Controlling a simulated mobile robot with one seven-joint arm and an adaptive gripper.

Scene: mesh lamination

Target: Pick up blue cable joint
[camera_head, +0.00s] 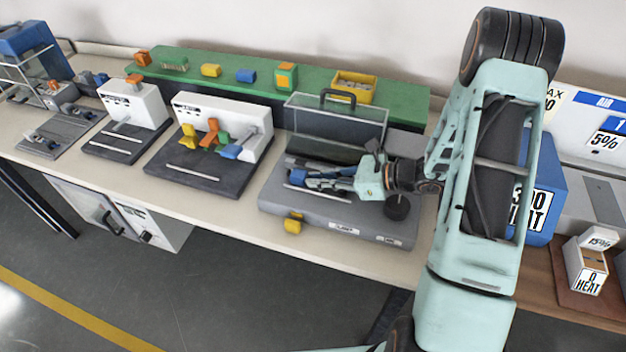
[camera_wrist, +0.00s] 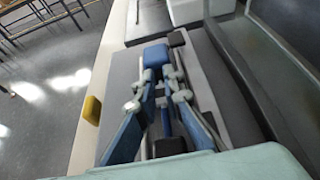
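A blue cable joint, with a bright blue block-shaped end (camera_wrist: 155,55), lies on the grey bench machine just past my fingertips in the wrist view. In the head view my gripper (camera_head: 322,178) reaches low over the machine's bed from the right, and its fingers largely hide the piece there. In the wrist view my gripper (camera_wrist: 160,78) has its two fingers a little apart, with darker blue and black parts between them. I cannot tell whether the fingertips touch the blue piece or whether it is lifted.
The grey machine (camera_head: 340,226) has a raised clear lid (camera_head: 335,122) behind my gripper. A yellow knob (camera_head: 293,223) is on its front. A fixture with coloured levers (camera_head: 200,185) stands left. A green shelf (camera_head: 205,72) holds small parts behind. A blue heater box (camera_head: 546,200) stands right.

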